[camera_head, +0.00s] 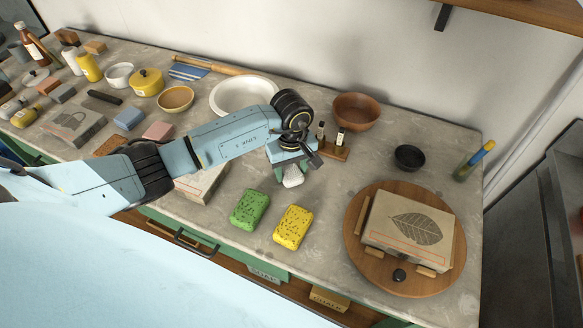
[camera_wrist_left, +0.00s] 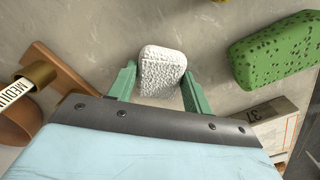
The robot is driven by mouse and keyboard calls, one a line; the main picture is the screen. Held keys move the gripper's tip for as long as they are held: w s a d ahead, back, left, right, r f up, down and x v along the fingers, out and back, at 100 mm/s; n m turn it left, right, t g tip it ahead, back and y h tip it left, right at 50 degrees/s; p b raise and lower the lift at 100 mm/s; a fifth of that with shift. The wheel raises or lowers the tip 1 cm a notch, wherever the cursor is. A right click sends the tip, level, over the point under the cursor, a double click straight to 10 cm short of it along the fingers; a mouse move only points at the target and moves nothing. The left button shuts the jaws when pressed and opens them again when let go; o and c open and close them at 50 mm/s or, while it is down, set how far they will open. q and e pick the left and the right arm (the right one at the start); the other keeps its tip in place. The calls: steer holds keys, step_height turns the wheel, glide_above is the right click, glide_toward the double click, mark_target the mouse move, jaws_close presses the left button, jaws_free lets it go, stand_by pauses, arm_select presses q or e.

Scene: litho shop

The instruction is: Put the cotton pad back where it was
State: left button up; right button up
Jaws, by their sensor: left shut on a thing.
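The white cotton pad (camera_head: 293,179) has a rough, textured surface. It shows up close in the left wrist view (camera_wrist_left: 162,72), between the two green fingers. My left gripper (camera_head: 291,168) is shut on the pad and points down over the middle of the counter, behind the green and yellow sponges. In the left wrist view the left gripper (camera_wrist_left: 160,85) has a finger on each side of the pad. I cannot tell whether the pad touches the counter. My right gripper is not in view.
A green sponge (camera_head: 249,209) and a yellow sponge (camera_head: 293,227) lie in front. A wooden rack (camera_head: 333,150) with small bottles stands close behind right. A round board (camera_head: 359,262) bears a leaf-printed stone. Bare counter (camera_head: 350,185) lies right of the pad.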

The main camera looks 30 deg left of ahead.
mark_target(292, 171)
arm_select(q)
steer(key=shift+f, duration=0.2)
steer(key=o, duration=0.9)
steer(key=shift+r, duration=0.1)
step_height(292, 171, up, 12)
steer(key=shift+r, duration=0.15)
